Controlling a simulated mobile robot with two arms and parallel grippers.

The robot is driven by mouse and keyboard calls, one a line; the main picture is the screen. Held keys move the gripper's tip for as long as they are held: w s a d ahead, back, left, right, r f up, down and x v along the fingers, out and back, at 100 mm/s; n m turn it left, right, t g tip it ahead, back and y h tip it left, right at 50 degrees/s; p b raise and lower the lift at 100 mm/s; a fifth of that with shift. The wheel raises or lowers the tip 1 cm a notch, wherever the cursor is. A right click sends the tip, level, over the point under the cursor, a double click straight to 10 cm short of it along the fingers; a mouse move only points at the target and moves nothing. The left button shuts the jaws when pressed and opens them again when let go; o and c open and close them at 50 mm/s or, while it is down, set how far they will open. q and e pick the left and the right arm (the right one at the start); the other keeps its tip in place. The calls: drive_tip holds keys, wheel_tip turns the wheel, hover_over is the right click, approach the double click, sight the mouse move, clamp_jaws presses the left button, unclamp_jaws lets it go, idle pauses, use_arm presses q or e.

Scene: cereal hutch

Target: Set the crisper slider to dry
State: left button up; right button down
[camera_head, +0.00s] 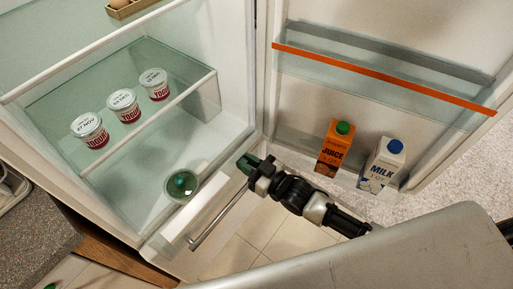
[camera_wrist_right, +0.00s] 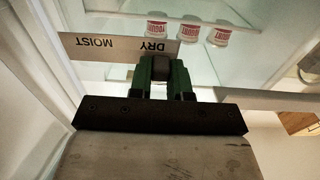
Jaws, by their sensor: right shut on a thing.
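My right gripper (camera_head: 246,163) reaches in from the right to the front of the crisper, near the hinge side of the open fridge. In the right wrist view its green fingers (camera_wrist_right: 162,76) are shut on a small dark block, the crisper slider (camera_wrist_right: 159,66). A pale label strip (camera_wrist_right: 121,46) lies just beyond the fingers, with MOIST at its left and DRY at its right, upside down. The slider is beside the word DRY. In the head view the gripper hides the slider. My left gripper is not in view.
Three yogurt cups (camera_head: 124,105) stand on the glass shelf above. A bowl (camera_head: 182,185) with a green thing sits in the fridge bottom. A drawer handle (camera_head: 216,219) runs along the front. A juice carton (camera_head: 333,150) and a milk carton (camera_head: 381,167) stand in the door.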

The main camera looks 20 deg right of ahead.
drive_tip(key=shift+s+a, duration=0.1)
drive_tip(key=c, duration=1)
unclamp_jaws()
drive_tip(key=shift+a, duration=0.1)
drive_tip(key=shift+c, duration=0.2)
drive_tip(key=b+v, duration=0.1)
drive_tip(key=v, duration=1)
